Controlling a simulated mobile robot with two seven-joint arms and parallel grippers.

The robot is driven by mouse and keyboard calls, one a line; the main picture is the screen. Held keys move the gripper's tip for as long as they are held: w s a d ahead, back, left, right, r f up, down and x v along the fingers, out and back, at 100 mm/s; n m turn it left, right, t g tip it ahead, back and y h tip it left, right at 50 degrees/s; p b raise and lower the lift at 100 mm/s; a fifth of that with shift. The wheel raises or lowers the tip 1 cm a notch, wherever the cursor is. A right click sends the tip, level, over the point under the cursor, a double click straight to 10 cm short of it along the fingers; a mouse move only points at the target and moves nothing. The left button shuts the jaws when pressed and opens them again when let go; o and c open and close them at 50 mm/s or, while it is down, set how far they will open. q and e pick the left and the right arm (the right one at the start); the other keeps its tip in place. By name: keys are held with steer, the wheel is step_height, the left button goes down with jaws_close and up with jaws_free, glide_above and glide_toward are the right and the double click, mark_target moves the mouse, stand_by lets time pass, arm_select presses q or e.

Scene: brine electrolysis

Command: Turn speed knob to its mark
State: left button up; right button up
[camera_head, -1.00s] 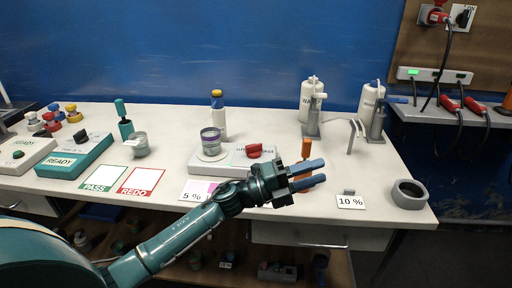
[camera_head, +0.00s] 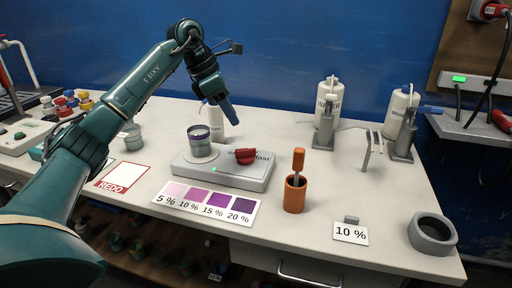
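The stirrer (camera_head: 226,171) is a pale grey box in the middle of the table, with a lit green light at its front. Its red speed knob (camera_head: 247,156) sits on the right half of the top, beside lettering that ends in "fast". A cup with purple content (camera_head: 200,140) stands on the stirrer's left plate. My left gripper (camera_head: 230,116) points down above and behind the stirrer, apart from the knob. Its blue fingers overlap in this view, so their gap is hidden. The knob's mark is too small to make out. My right gripper is not in view.
A purple colour card (camera_head: 207,201) lies in front of the stirrer. An orange holder (camera_head: 295,195) with an orange-handled tool stands at right. A 10 % card (camera_head: 350,233) and a grey ring (camera_head: 432,233) lie farther right. White bottles (camera_head: 327,104) stand behind.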

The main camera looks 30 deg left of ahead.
mark_target(245, 149)
arm_select(q)
steer(key=x, duration=0.4)
steer(key=a+x, duration=0.1)
steer(key=x, duration=0.7)
steer(key=shift+s+a+f, duration=0.15)
steer(key=shift+a+f, duration=0.15)
steer(key=shift+f, duration=0.2)
steer(key=shift+y, duration=0.3)
jaws_close()
